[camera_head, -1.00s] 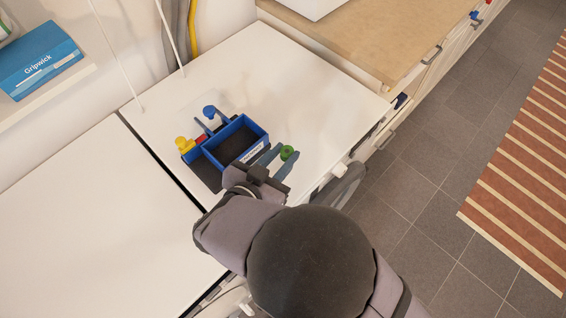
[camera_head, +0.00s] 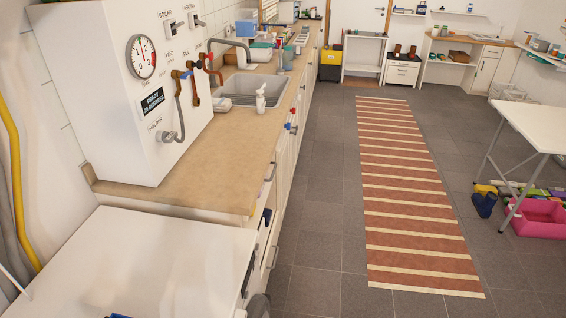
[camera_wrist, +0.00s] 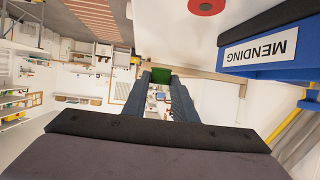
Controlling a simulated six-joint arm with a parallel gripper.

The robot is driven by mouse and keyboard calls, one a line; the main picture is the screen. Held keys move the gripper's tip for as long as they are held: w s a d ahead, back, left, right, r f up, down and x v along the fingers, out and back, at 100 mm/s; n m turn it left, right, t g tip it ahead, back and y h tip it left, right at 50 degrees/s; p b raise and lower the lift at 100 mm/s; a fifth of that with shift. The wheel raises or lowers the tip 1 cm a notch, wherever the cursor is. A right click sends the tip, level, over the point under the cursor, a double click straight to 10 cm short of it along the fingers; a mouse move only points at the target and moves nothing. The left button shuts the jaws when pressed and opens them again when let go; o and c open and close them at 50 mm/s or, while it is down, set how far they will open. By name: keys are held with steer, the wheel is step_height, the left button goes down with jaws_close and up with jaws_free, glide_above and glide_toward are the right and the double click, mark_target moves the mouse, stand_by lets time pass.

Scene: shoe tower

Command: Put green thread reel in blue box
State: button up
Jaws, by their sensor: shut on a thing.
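The green thread reel (camera_wrist: 160,76) is between the tips of my gripper (camera_wrist: 160,79) in the wrist view, and the fingers are shut on it. The blue box (camera_wrist: 301,74) is at the right of the wrist view. It bears a white label reading MENDING, which appears upside down. The reel is apart from the box in the picture. The inside of the box is not visible. In the head view only a small bit of blue (camera_head: 119,316), likely the box, shows at the bottom edge. My gripper and the reel are outside the head view.
A white worktop (camera_head: 150,260) fills the lower left of the head view; its visible part is mostly bare. A white boiler cabinet (camera_head: 115,105) stands behind it on a wooden counter (camera_head: 215,175). A red round thing (camera_wrist: 205,4) is at the top of the wrist view.

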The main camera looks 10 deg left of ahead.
steer(key=w+d+f+m+h, duration=0.3)
steer(key=w+d, duration=0.4)
steer(key=d, duration=0.2)
steer(key=w+d+f+m+h, duration=0.2)
steer(key=w+d+f+h, duration=0.1)
steer(key=w+d, duration=0.55)
steer(key=w+d+f+m+g+h, duration=0.1)
steer(key=w+d+m+g+h, duration=0.1)
steer(key=d, duration=0.9)
steer(key=w+d+f+m+g+h+p, duration=0.1)
steer(key=d+f+m+g+h, duration=0.1)
steer(key=d, duration=0.9)
steer(key=m+g+h, duration=0.1)
steer(key=m+h, duration=0.1)
steer(key=shift+w+d+m, duration=0.4)
